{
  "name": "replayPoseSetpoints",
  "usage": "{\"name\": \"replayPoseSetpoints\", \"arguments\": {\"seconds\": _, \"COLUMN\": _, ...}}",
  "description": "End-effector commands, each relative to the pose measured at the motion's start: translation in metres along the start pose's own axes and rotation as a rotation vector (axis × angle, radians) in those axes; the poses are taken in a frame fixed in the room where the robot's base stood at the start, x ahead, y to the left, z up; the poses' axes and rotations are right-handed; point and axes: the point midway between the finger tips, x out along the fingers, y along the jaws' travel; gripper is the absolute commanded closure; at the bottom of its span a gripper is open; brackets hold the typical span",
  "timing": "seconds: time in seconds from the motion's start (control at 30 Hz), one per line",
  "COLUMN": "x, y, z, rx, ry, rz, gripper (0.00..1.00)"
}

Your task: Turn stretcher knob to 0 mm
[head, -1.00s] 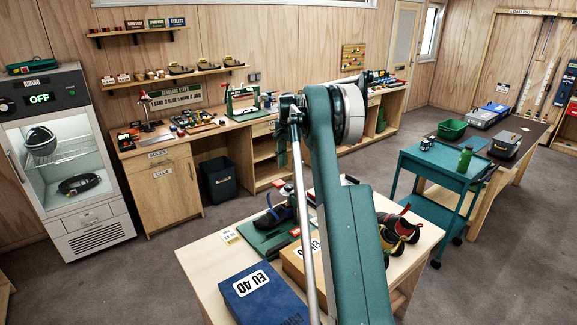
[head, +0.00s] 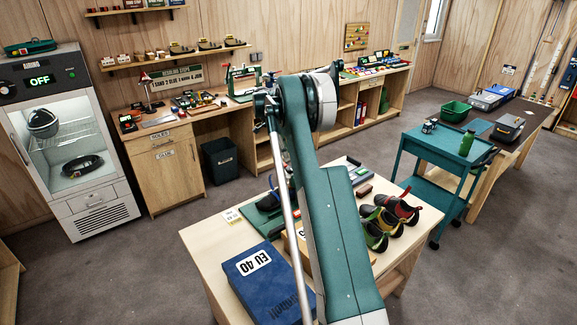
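A green device (head: 262,222) with a dark shoe on it lies at the back left of the near wooden table (head: 212,243) in the head view. It may be the stretcher, but my arm covers much of it. I cannot make out a stretcher knob or a mm scale. My arm crosses the middle of the picture in front of the table. My gripper does not show, so I cannot tell what it is doing.
On the near table are a blue EU 40 box (head: 262,282), a mostly hidden cardboard box and climbing shoes (head: 377,232). A teal cart (head: 437,150) stands to the right. A workbench (head: 160,160) runs along the back wall. Grey floor is free between them.

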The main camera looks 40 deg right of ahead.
Motion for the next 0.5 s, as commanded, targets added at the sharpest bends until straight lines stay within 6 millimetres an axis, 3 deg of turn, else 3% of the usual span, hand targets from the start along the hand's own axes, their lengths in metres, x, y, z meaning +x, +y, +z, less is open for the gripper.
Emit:
{"name": "replayPoseSetpoints", "arguments": {"seconds": 0.2, "x": 0.0023, "y": -0.0013, "z": 0.0090, "rx": 0.142, "ry": 0.070, "rz": 0.001, "gripper": 0.65}}
{"name": "replayPoseSetpoints", "arguments": {"seconds": 0.5, "x": 0.0034, "y": -0.0016, "z": 0.0104, "rx": 0.174, "ry": 0.085, "rz": -0.001, "gripper": 0.65}}
